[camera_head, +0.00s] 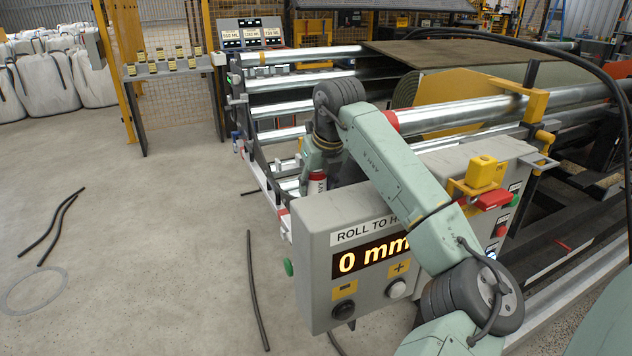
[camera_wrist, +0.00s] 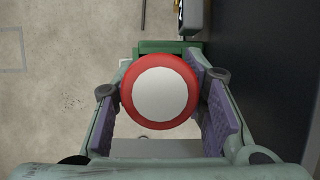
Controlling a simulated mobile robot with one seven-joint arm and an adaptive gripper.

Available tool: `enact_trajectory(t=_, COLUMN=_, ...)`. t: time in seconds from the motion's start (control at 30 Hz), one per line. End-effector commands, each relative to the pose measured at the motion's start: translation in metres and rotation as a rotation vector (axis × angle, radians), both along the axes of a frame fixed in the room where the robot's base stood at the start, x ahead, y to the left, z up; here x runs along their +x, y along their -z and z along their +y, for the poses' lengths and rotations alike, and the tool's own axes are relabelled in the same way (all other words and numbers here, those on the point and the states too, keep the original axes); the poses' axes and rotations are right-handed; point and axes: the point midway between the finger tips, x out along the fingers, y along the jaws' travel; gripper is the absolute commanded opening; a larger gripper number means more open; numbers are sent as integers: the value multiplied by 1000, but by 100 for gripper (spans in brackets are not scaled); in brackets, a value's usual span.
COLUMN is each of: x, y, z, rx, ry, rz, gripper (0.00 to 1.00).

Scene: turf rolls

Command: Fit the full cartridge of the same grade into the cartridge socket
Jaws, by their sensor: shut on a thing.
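My gripper (camera_wrist: 160,100) is shut on a cartridge (camera_wrist: 160,94), seen end-on in the wrist view as a white disc with a red rim between the purple pads. In the head view the cartridge (camera_head: 317,184) shows as a white and red piece with dark lettering, below my wrist and just behind the grey control box. A green part (camera_wrist: 168,46) shows just beyond the cartridge in the wrist view; I cannot tell whether it is the cartridge socket or whether they touch. My arm hides part of the machine. The cartridge's grade cannot be read.
The control box (camera_head: 330,260) reads "0 mm" and stands close in front of the cartridge. Metal rollers (camera_head: 300,80) lie behind it. A shelf (camera_head: 170,68) with several small yellow-labelled items stands at the back left. Dark hoses (camera_head: 255,290) lie on the floor; the left floor is mostly clear.

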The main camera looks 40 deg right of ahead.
Motion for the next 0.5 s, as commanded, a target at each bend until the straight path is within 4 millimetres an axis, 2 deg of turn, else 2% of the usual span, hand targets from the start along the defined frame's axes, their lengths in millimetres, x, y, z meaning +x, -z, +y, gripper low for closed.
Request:
enact_trajectory(t=0.33, x=0, y=4, z=0, rx=-3, ry=0, rz=-3, gripper=0)
enact_trajectory(t=0.37, x=0, y=5, z=0, rx=-2, ry=-1, rz=-2, gripper=40)
enact_trajectory(t=0.5, x=0, y=3, z=0, rx=-2, ry=-1, rz=-2, gripper=49)
